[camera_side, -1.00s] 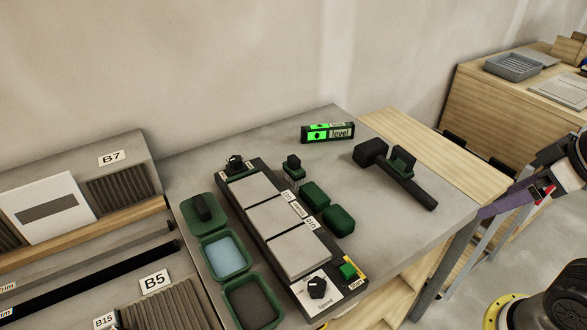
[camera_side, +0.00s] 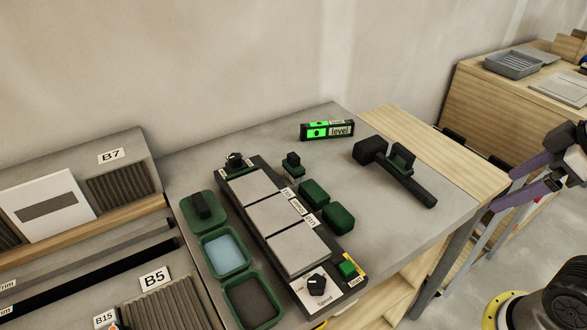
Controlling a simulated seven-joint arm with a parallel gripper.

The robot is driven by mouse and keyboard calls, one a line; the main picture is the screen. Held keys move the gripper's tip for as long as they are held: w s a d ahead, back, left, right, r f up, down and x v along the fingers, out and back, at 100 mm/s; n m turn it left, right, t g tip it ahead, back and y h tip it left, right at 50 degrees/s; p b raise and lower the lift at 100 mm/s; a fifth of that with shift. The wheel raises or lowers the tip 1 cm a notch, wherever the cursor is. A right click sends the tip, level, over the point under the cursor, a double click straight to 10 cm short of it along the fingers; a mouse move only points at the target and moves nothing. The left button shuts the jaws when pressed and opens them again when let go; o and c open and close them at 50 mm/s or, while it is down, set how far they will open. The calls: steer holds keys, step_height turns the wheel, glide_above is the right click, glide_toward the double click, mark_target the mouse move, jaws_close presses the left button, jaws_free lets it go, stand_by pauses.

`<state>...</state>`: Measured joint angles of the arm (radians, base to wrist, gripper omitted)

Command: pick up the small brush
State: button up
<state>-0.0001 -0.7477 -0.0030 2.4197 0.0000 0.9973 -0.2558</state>
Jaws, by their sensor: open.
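The small brush (camera_side: 292,165) appears to be the little piece with a dark block handle and a paler lower part, standing on the grey bench top behind the tile fixture. My gripper (camera_side: 504,189) is at the right edge of the side view, off the bench's right end and well apart from the brush. Its two purple fingers are spread, with nothing between them.
Three pale tiles (camera_side: 270,218) lie in a dark fixture. Two green blocks (camera_side: 314,193) sit near the brush. Green trays (camera_side: 248,274) line the left.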

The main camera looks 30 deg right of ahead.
steer(key=w+a+r+n+g, duration=0.1)
steer(key=w+a+r+n, duration=0.1)
steer(key=w+r+n, duration=1.05)
steer(key=n+g, duration=0.3)
steer(key=g, duration=0.1)
glide_above(294, 167)
steer(key=w, duration=0.2)
steer(key=shift+m, duration=0.25)
steer(key=f, duration=1.8)
steer(key=shift+s+d+f, duration=0.15)
steer(key=shift+d+f, duration=0.2)
steer(key=shift+f, duration=0.05)
step_height(294, 167, down, 8)
steer(key=shift+r, duration=0.25)
steer(key=shift+d+f, duration=0.1)
steer(key=shift+f, duration=2.85)
